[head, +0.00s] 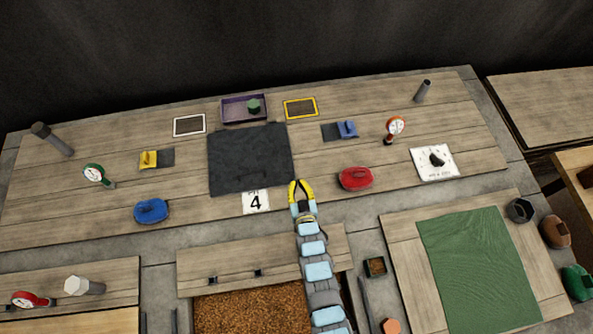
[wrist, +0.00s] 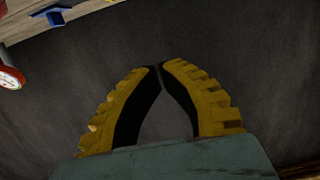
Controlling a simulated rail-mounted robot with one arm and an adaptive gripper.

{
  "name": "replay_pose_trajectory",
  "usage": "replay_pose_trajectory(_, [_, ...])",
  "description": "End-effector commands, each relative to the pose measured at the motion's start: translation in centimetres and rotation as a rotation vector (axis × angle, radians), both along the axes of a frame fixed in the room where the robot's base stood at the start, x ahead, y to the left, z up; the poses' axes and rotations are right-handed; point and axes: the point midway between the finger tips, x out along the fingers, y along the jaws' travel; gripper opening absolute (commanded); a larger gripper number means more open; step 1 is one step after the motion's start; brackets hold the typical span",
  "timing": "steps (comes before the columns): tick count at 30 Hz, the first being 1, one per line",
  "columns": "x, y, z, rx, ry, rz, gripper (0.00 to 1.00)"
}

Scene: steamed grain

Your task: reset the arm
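My gripper (head: 300,184), with yellow fingers, is over the front part of the main table, between the number 4 card and the red lidded object. In the wrist view my gripper (wrist: 160,66) has its two fingertips together, with only a narrow dark gap lower down between the black inner pads. Nothing shows between the fingers. My arm reaches up from the bottom of the head view in a nearly straight line.
A dark mat (head: 250,160) lies left of my gripper. The red object (head: 355,178) is close on its right, and the number 4 card (head: 256,201) close on its left. A grain-filled bin (head: 250,312), a green mat (head: 478,270) and a purple tray (head: 233,108) are farther off.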

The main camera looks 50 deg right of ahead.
Motion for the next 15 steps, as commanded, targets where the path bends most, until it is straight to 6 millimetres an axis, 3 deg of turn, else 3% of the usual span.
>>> replay_pose_trajectory(6, [-1.5,1.1,0.3,0.0,0.0,0.0,0.0])
replay_pose_trajectory(15, [-2.0,1.5,0.5,-0.001,-0.001,0.0,0.0])
